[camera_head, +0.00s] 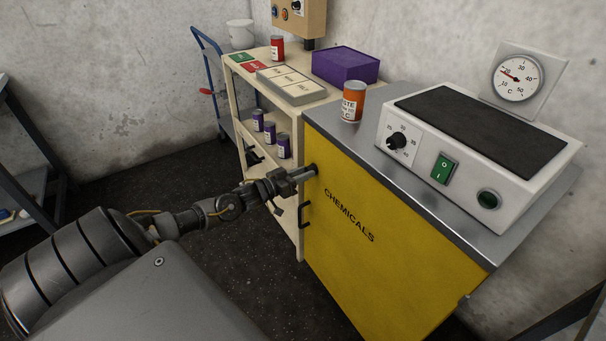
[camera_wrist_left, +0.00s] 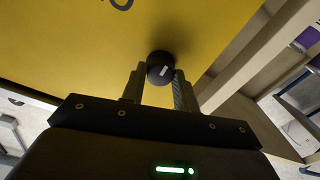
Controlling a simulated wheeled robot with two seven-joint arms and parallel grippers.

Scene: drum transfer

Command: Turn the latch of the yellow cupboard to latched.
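The yellow cupboard (camera_head: 362,238), marked CHEMICALS, stands right of centre in the head view. Its latch is a round black knob (camera_head: 313,168) near the top left corner of the door. In the left wrist view the knob (camera_wrist_left: 160,68) carries a short slanted white mark. My left gripper (camera_head: 304,173) is at the knob, with a finger on each side. In the left wrist view the fingers (camera_wrist_left: 160,84) are close together and look closed on the knob. No latch position labels can be read. My right gripper is out of view.
A grey panel with a dial and green switch (camera_head: 444,168) and an orange can (camera_head: 352,102) stand on the cupboard. A cream shelf cart (camera_head: 297,205) with purple cans is close on the left.

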